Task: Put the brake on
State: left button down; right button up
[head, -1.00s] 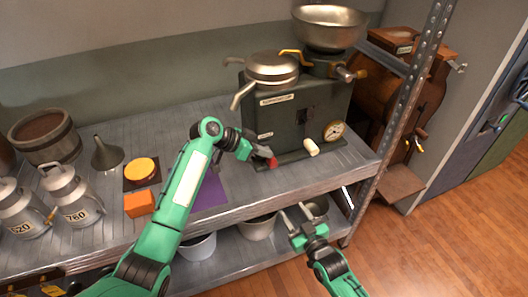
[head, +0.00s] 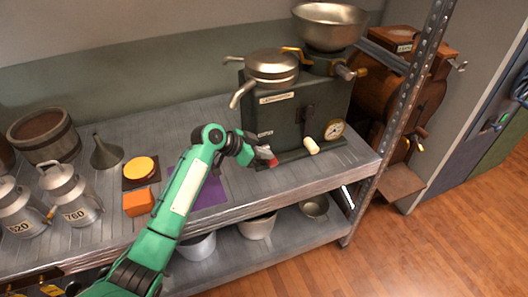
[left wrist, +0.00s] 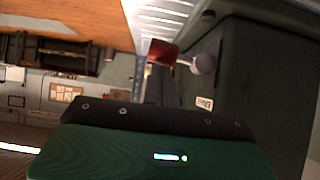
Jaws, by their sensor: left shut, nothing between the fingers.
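The dark green separator machine (head: 297,115) stands on the shelf, with a metal bowl on top and a crank with a cream knob (head: 311,147) on its front. My left gripper (head: 262,153) is at the machine's lower left front corner, below a small white label (head: 264,135). It is shut and empty. A red piece (head: 272,162) shows at the fingertips; in the left wrist view the red piece (left wrist: 162,52) sits at the finger ends beside a pale round knob (left wrist: 203,64). I cannot tell whether the fingers touch it. My right gripper is out of view.
A round gauge (head: 334,130) is right of the crank. Milk cans (head: 76,200), a funnel (head: 106,152), an orange block (head: 138,203) and a purple sheet (head: 209,192) lie left. A steel post (head: 400,120) stands at the right. Pots are on the lower shelf.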

pick_arm(q)
jog(key=shift+s+d+f+m+t+y+b, duration=0.15)
jog(key=shift+s+f+m+t+b, duration=0.1)
jog(key=shift+f+m+t, duration=0.2)
jog(key=shift+s+a+f+m+t+y+b, duration=0.15)
jog(key=shift+f+m+t+b, duration=0.15)
jog(key=shift+t, duration=0.25)
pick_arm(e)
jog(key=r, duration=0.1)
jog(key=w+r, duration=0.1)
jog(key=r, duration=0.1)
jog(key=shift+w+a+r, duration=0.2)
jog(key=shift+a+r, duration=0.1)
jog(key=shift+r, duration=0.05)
pick_arm(q)
jog(key=v, duration=1.3)
jog(key=shift+a+r, duration=0.2)
jog(key=shift+a, duration=0.05)
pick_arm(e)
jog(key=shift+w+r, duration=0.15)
pick_arm(q)
jog(key=shift+s, duration=0.1)
